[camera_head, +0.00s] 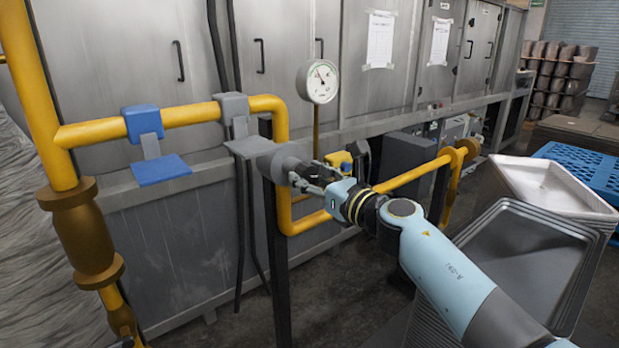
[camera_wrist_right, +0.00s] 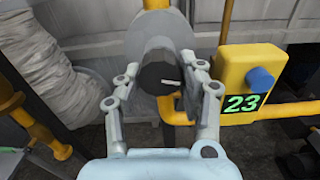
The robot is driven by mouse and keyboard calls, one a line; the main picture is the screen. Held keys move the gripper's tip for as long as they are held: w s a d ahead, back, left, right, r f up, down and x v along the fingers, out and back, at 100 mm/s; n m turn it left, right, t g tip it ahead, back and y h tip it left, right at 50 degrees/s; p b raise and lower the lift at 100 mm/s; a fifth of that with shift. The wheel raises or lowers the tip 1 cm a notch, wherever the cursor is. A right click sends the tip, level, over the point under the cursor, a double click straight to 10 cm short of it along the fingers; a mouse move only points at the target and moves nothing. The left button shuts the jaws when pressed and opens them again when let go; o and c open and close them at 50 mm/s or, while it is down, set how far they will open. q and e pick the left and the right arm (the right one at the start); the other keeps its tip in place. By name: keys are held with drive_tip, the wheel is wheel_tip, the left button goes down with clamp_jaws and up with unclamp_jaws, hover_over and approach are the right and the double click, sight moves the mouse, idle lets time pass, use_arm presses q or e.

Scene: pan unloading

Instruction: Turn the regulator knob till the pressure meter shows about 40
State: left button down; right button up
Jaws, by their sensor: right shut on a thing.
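The regulator knob (camera_wrist_right: 158,78) has a dark round face with a white mark that points roughly right. It sits at the front of a grey cylindrical regulator body (camera_head: 283,158) on the yellow pipe. My right gripper (camera_head: 307,178) is shut on the knob, one finger on each side in the right wrist view. In the head view the gripper hides most of the knob. The round white pressure meter (camera_head: 318,81) stands on a thin stem above and behind the regulator. Its needle points up and left; its numbers are too small to read. My left gripper is not in view.
A yellow box (camera_wrist_right: 249,81) with a blue button and green digits "23" is right of the knob. Yellow pipes (camera_head: 190,115) run around the regulator. Grey cabinets (camera_head: 200,220) stand behind. Stacked trays (camera_head: 525,262) and a blue pallet (camera_head: 590,168) are at the right.

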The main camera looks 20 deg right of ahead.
drive_tip(key=m+p, duration=0.2)
drive_tip(key=m, duration=0.2)
drive_tip(key=shift+r+m+p, duration=0.15)
drive_tip(key=shift+m+p, duration=0.15)
drive_tip(key=m+p, duration=0.3)
drive_tip(key=m, duration=0.3)
drive_tip(key=shift+a, duration=0.1)
drive_tip(key=m+p, duration=0.3)
drive_tip(key=m, duration=0.2)
drive_tip(key=shift+r+m, duration=0.1)
drive_tip(key=shift+m, duration=0.3)
drive_tip(key=shift+m+p, duration=1)
drive_tip(key=shift+m, duration=1.2)
drive_tip(key=o, duration=1.2)
